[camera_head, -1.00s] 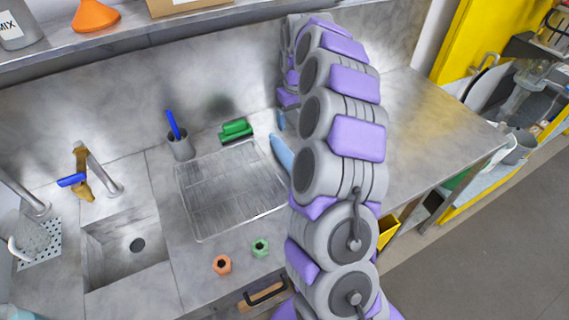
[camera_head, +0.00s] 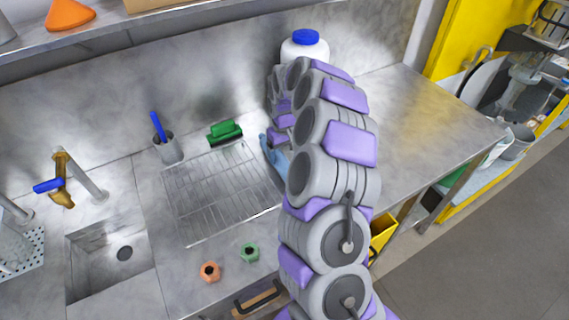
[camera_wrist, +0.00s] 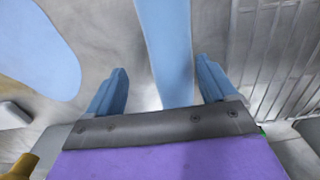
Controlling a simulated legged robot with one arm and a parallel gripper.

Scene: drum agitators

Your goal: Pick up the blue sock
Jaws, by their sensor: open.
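The light blue sock (camera_head: 276,157) lies on the metal counter just right of the drying rack, partly hidden by my arm in the head view. In the wrist view one long strip of the sock (camera_wrist: 167,40) runs down between my fingers, and a rounded light blue part shows at the upper left. My gripper (camera_wrist: 162,66) is open, with one blue finger on each side of the strip. I cannot tell whether the fingers touch it. In the head view my gripper is mostly hidden by my arm.
A wire drying rack (camera_head: 215,195) lies left of the sock, with a green brush (camera_head: 225,132) and a grey cup (camera_head: 169,150) behind it. A white jar with a blue lid (camera_head: 305,46) stands behind my arm. The counter to the right is clear.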

